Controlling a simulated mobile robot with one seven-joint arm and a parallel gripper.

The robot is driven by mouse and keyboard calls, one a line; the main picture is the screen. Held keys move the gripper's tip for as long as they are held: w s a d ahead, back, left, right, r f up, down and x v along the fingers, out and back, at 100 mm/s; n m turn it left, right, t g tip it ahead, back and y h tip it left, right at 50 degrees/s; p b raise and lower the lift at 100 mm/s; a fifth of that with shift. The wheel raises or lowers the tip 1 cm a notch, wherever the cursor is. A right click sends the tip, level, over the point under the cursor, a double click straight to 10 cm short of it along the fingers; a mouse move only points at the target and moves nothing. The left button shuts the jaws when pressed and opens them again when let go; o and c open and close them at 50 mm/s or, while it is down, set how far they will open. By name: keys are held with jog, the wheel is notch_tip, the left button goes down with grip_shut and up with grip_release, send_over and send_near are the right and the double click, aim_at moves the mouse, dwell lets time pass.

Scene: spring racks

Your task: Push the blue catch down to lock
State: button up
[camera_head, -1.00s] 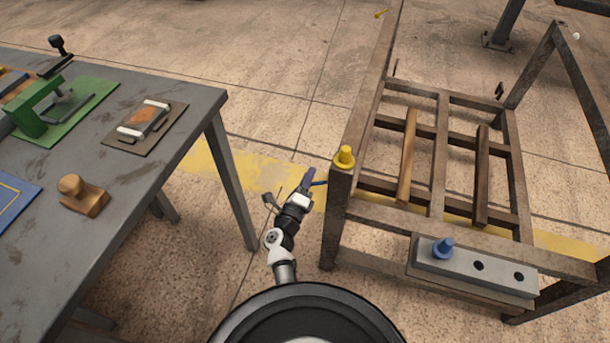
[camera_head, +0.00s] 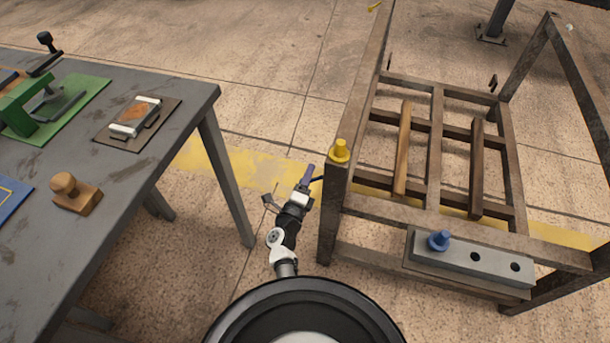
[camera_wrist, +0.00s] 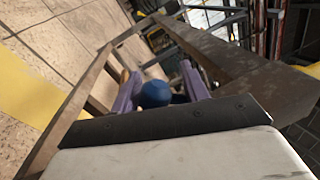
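A blue peg-like piece (camera_head: 439,241) stands upright on a grey plate (camera_head: 465,257) with dark holes, on the front rail of a brown metal frame. My gripper (camera_head: 312,176) is left of that frame's near post, apart from the blue peg. In the wrist view my gripper (camera_wrist: 158,92) has its purple fingers spread. A round blue knob (camera_wrist: 155,93) shows between them, nearer the left finger, with a gap to the right finger. I cannot tell whether a finger touches it. What the knob is mounted on is hidden, and I cannot tell which blue part is the catch.
The brown frame's near post (camera_head: 333,205) carries a yellow cap (camera_head: 340,151) close to my gripper's right. A grey workbench (camera_head: 165,135) stands at the left with a green clamp, a wooden block (camera_head: 76,197) and other items. Open floor lies between bench and frame.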

jog(key=shift+o, duration=0.6)
jog(key=shift+d, duration=0.1)
jog(key=shift+w+r, duration=0.1)
jog(key=shift+a, duration=0.2)
jog(key=v, duration=0.7)
jog(key=shift+s+b, duration=0.25)
jog(key=shift+b, duration=0.2)
